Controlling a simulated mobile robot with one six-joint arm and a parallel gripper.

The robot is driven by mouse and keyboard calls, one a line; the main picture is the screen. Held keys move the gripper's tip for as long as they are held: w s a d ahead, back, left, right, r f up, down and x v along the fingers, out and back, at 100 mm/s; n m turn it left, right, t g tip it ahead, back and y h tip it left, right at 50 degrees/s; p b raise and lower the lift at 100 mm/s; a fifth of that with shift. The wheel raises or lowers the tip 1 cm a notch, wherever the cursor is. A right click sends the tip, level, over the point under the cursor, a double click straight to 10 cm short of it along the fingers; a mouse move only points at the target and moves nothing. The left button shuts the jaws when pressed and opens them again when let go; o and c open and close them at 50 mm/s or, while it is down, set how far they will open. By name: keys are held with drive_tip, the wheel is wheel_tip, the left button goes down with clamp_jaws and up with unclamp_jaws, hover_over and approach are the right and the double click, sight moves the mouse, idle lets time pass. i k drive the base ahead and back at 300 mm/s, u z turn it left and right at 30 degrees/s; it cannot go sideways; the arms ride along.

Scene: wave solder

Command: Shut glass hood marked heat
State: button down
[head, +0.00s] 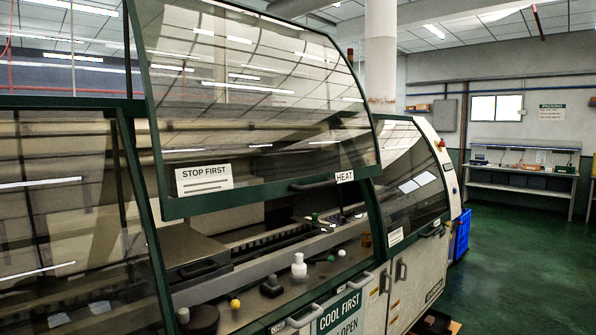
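The glass hood marked HEAT (270,110) is raised in the middle of the head view. It is a curved, clear pane in a dark green frame. Its lower edge stands well above the machine's front ledge, so the opening beneath it shows. The HEAT label (345,177) is at its lower right, beside a dark handle (312,184). A STOP FIRST sign (204,179) is at its lower left. My gripper is not in view.
Knobs, including a white one (299,266) and a yellow one (235,304), stand on the ledge below the hood. Neighbouring hoods at left (60,220) and right (412,185) are down. A COOL FIRST sign (340,312) is on the front. Green floor (530,260) at right is clear.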

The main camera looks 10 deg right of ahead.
sight(202, 190)
drive_tip(key=z, duration=0.4)
drive_tip(key=i, duration=1.2)
drive_tip(key=u, duration=0.3)
